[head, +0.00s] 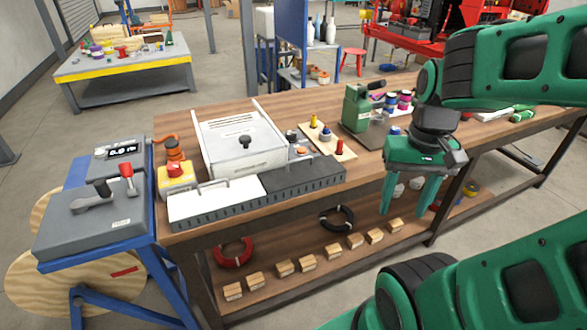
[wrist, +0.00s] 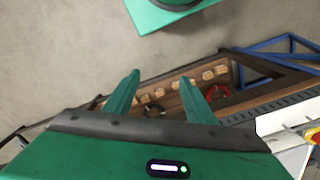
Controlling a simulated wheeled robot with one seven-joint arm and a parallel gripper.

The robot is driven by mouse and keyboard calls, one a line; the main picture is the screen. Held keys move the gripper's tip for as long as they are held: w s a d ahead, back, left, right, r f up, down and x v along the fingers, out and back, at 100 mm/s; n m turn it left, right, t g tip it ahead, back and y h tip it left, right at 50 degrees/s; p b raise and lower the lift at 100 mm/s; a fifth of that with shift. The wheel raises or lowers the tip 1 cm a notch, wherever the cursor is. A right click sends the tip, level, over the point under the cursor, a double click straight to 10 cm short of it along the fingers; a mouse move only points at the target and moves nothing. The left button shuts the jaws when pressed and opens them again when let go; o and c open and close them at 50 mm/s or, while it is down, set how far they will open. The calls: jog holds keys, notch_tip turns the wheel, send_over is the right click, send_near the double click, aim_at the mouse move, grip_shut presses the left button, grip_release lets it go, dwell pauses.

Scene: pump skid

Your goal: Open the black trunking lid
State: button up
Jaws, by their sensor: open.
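A slotted trunking runs along the front edge of the wooden bench in the head view. Its right part has a flat black lid (head: 303,178), which looks closed. Its left part has a white lid (head: 212,203) with a thin bar handle. My gripper (head: 406,208) is open and empty, fingers pointing down, in front of the bench edge, to the right of the black lid and apart from it. In the wrist view, my gripper's fingers (wrist: 160,82) are spread with nothing between them.
A white box (head: 243,145) with a black knob stands behind the trunking. A red-button box (head: 176,177) sits at its left end. A wooden strip with coloured knobs (head: 328,140) and a green device (head: 357,107) stand behind. Wooden blocks (head: 308,263) lie on the lower shelf.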

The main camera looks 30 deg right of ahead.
jog(key=shift+w+f, duration=0.15)
jog(key=shift+w, duration=0.1)
jog(key=shift+c, duration=0.6)
